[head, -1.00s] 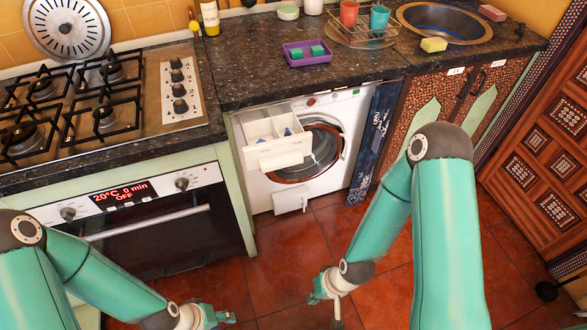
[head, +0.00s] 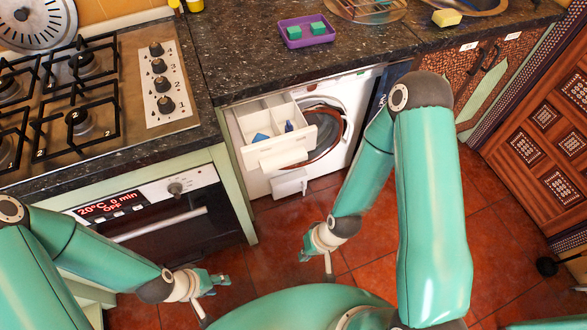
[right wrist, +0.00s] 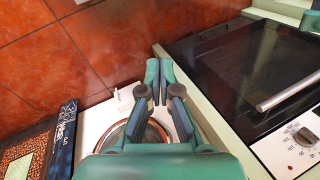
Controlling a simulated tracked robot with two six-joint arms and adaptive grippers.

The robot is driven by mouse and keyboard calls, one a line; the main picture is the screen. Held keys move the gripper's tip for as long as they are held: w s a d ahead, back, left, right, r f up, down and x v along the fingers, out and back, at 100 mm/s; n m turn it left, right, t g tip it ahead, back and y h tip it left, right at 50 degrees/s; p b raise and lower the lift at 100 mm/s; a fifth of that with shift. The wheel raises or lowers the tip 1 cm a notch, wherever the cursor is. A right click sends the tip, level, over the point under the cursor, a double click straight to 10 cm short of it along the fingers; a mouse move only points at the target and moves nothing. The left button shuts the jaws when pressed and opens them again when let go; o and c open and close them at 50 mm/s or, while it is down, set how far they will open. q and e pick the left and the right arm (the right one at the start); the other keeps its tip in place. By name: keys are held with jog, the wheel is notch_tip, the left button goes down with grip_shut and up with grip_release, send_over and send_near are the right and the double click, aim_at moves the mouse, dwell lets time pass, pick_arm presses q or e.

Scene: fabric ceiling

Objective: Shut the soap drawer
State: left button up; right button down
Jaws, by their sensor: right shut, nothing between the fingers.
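The white soap drawer (head: 290,152) is pulled out from the upper left of the washing machine (head: 357,98), its compartments showing with blue items inside. My right gripper (head: 306,252) is shut and empty, below the drawer in the head view and apart from it. In the right wrist view its fingers (right wrist: 158,72) are together, pointing toward the floor beside the machine. The drawer cannot be made out there. My left gripper (head: 216,281) is low in front of the oven, apart from the drawer; its opening is unclear.
The oven (head: 150,225) stands left of the machine. A small white flap (head: 290,184) sticks out low on the machine. The dark countertop (head: 300,66) overhangs it and holds a purple tray (head: 307,39). Red tiled floor (head: 280,222) is clear in front.

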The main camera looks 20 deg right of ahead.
jog(key=s+d+f+m+g+y+b, duration=0.25)
jog(key=s+m+b, duration=0.45)
jog(key=m, duration=0.8)
jog(key=w+r+m+t+y+b, duration=0.55)
jog(key=w+m+y+b, duration=0.2)
jog(key=m, duration=0.85)
jog(key=m+t+b, duration=0.5)
jog(key=m+t, duration=0.4)
jog(key=m, duration=0.3)
send_near(281, 167)
jog(key=shift+h, duration=0.4)
jog(key=x, duration=0.5)
jog(key=shift+a+r, duration=0.25)
jog(key=shift+a, duration=0.25)
jog(key=shift+w, duration=0.3)
